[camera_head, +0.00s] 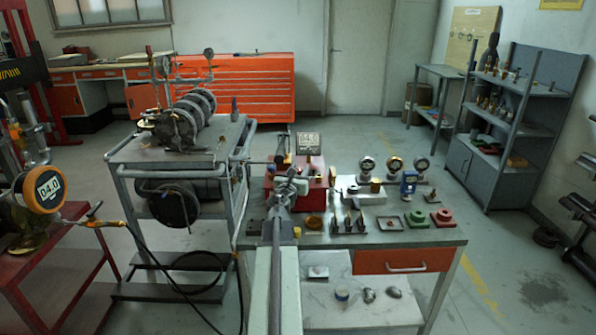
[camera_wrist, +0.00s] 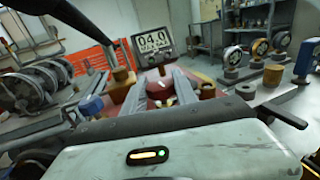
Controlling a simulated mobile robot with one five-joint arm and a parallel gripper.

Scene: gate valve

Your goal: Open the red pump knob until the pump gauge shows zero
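The red pump (camera_head: 314,190) stands on the bench beyond my gripper (camera_head: 290,178), partly hidden by it. A dark square gauge (camera_head: 307,142) sits above the pump; in the wrist view this gauge (camera_wrist: 153,41) reads 04.0. A round orange-rimmed gauge (camera_head: 47,190) at the left also reads 04.0. In the wrist view, my gripper (camera_wrist: 158,80) has its two grey fingers apart. The red pump body (camera_wrist: 160,95) shows between and below them. I cannot clearly pick out the red knob, or tell whether the fingers touch anything.
Several gauges (camera_head: 394,165), a green flanged part (camera_head: 417,219) and a red one (camera_head: 443,217) stand on the bench to the right. A metal cart (camera_head: 185,150) with pipework stands close on the left. The floor (camera_head: 370,130) behind the bench is clear.

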